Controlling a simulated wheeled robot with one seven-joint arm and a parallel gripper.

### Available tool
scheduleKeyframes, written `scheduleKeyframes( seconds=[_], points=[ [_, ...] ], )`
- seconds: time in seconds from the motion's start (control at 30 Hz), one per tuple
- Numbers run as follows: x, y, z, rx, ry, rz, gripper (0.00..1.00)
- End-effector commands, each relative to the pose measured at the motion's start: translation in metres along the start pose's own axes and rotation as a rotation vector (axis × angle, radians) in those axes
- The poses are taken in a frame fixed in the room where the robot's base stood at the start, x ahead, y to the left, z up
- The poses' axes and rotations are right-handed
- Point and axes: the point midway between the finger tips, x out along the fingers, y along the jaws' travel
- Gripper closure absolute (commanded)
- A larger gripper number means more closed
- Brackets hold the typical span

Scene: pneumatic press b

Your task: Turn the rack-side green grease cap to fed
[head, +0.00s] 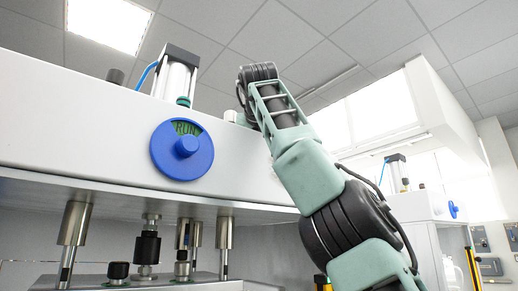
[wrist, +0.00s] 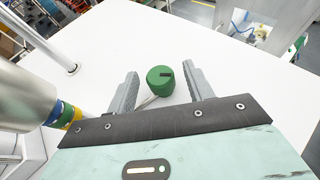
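In the wrist view a round green grease cap (wrist: 154,82) with a dark slot mark on its top right stands on a white surface. My gripper (wrist: 162,72) is open, with one grey finger on each side of the cap. There is a visible gap on both sides, and nothing is held. I cannot tell how high the fingers are above the surface. No label showing the cap's setting is readable. In the head view my arm reaches up over the press's top edge, and the cap and the fingertips are hidden there.
A metal cylinder (wrist: 22,95) with coloured bands stands close left of the fingers. A thin metal post (wrist: 66,52) rises at upper left. In the head view a blue dial (head: 170,160) under "RUN" is on the white press front (head: 70,120). The white top right of the cap is clear.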

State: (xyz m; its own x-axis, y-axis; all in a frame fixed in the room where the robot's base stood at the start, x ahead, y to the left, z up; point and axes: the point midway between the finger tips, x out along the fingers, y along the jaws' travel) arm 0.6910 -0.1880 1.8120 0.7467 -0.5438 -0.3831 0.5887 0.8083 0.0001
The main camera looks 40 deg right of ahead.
Motion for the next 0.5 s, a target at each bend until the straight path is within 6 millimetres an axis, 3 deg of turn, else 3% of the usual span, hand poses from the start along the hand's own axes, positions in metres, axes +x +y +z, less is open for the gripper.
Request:
scheduleKeyframes(
  seconds=[0.27,0.5],
  points=[
    [-0.007,0.0,0.001,0.0,-0.002,0.002,0.48],
    [-0.05,0.001,0.003,-0.001,-0.004,0.004,0.48]
  ],
)
